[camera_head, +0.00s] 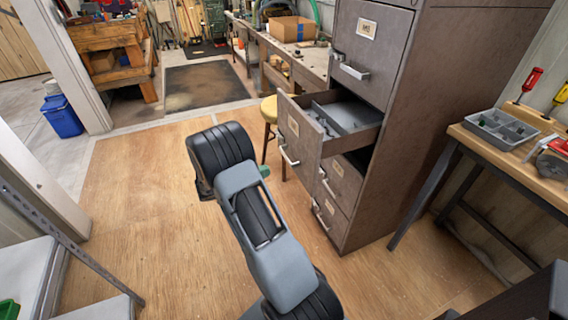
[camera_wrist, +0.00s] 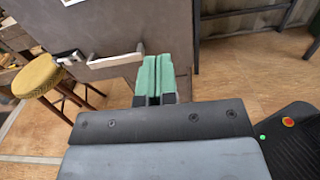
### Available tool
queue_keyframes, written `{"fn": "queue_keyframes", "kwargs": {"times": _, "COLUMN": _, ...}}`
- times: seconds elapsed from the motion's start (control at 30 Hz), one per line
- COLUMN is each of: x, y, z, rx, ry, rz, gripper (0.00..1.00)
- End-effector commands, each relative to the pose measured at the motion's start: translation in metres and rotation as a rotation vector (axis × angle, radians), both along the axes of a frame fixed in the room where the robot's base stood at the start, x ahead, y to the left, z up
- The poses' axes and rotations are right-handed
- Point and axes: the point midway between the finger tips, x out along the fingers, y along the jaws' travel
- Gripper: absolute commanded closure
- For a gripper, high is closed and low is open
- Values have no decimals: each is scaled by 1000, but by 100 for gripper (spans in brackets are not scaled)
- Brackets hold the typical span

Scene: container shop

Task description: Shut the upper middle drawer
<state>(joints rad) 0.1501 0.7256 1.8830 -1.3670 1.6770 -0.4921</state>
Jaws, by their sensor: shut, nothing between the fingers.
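The brown filing cabinet (camera_head: 400,150) stands right of centre in the head view. Its upper middle drawer (camera_head: 299,132), second from the top, is pulled out, with a grey divided insert inside. The drawers above and below it look shut. My gripper is mostly hidden behind my arm in the head view; a bit of green fingertip (camera_head: 265,171) shows left of the drawer. In the wrist view my gripper (camera_wrist: 155,72) is shut and empty, its green fingers together. They point at a brown drawer front (camera_wrist: 140,28), right of its handle (camera_wrist: 115,58). I cannot tell whether they touch it.
A yellow stool (camera_head: 269,108) stands just behind the open drawer; it also shows in the wrist view (camera_wrist: 37,76). A workbench (camera_head: 535,180) with a grey tray (camera_head: 500,127) and tools is to the right. The wooden floor (camera_head: 140,210) at left is clear.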

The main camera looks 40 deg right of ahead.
Motion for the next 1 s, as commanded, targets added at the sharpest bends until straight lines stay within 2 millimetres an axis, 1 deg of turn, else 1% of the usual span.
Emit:
{"fn": "queue_keyframes", "kwargs": {"times": 0.17, "x": -7, "y": -12, "z": 3, "rx": -2, "ry": 34, "rz": -5, "gripper": 100}}
{"fn": "queue_keyframes", "kwargs": {"times": 0.27, "x": -13, "y": -28, "z": 2, "rx": 0, "ry": 34, "rz": -5, "gripper": 100}}
{"fn": "queue_keyframes", "kwargs": {"times": 0.5, "x": -32, "y": -72, "z": 2, "rx": 0, "ry": 32, "rz": -8, "gripper": 100}}
{"fn": "queue_keyframes", "kwargs": {"times": 0.7, "x": -44, "y": -102, "z": 2, "rx": 1, "ry": 31, "rz": -9, "gripper": 100}}
{"fn": "queue_keyframes", "kwargs": {"times": 0.9, "x": -51, "y": -120, "z": 2, "rx": 1, "ry": 31, "rz": -8, "gripper": 100}}
{"fn": "queue_keyframes", "kwargs": {"times": 1.0, "x": -53, "y": -125, "z": 2, "rx": 1, "ry": 31, "rz": -6, "gripper": 100}}
